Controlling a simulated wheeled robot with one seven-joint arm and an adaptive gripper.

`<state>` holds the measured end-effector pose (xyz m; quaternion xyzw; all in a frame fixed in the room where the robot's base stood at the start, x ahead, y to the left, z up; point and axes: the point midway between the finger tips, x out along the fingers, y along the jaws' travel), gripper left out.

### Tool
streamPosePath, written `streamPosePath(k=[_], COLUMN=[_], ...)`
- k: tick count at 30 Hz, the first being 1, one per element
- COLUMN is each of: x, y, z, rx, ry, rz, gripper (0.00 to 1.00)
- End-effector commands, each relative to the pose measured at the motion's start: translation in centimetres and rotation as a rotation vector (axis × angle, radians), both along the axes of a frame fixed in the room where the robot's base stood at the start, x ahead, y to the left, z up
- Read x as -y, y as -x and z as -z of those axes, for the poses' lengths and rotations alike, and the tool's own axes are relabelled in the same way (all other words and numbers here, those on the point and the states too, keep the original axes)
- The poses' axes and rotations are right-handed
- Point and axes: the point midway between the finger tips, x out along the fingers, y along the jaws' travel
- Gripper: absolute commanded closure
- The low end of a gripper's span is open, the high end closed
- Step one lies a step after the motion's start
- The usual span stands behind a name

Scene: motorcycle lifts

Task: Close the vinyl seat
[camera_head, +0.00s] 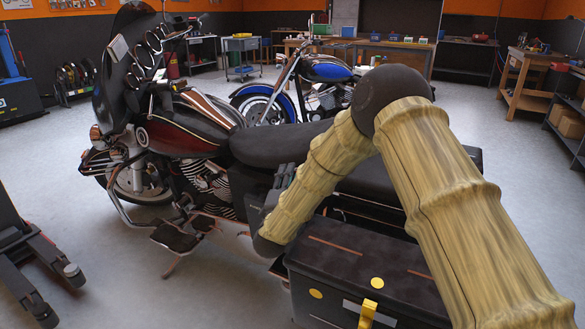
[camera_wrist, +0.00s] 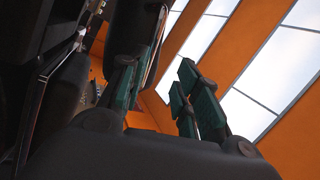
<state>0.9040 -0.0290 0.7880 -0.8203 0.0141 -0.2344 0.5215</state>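A dark motorcycle with maroon panels (camera_head: 185,133) stands at the left centre of the head view. Its black vinyl seat (camera_head: 270,146) shows behind the tank; my arm covers its rear part. I cannot tell how far the seat is tilted. My gripper (camera_head: 287,178) is low beside the seat's rear edge, partly hidden by my arm. In the wrist view my gripper's green-padded fingers (camera_wrist: 160,90) are spread apart with nothing between them. A dark slab (camera_wrist: 155,35) lies behind the left finger; I cannot tell which part of the motorcycle it is.
A black side case (camera_head: 360,265) with a yellow latch (camera_head: 368,313) is at the front, below my arm. A blue motorcycle (camera_head: 325,70) stands behind. A black lift frame (camera_head: 25,265) is at the left.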

Motion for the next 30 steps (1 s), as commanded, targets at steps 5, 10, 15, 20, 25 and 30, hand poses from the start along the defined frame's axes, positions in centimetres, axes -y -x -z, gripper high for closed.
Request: streamPosePath(k=[5,10,15,20,25,30], x=[-0.9,-1.5,-1.9,-2.0,-2.0,-2.3], y=[2.9,5.0,6.2,6.4,6.4,6.6], z=[1.3,2.2,2.6,2.7,2.7,3.7], rx=[-0.003,-0.001,-0.001,-0.001,-0.001,-0.009], ry=[0.001,0.000,0.000,0.000,0.000,-0.004], rz=[-0.002,-0.001,-0.001,0.000,0.000,-0.017], gripper=[0.68,0.68,0.68,0.68,0.68,0.68])
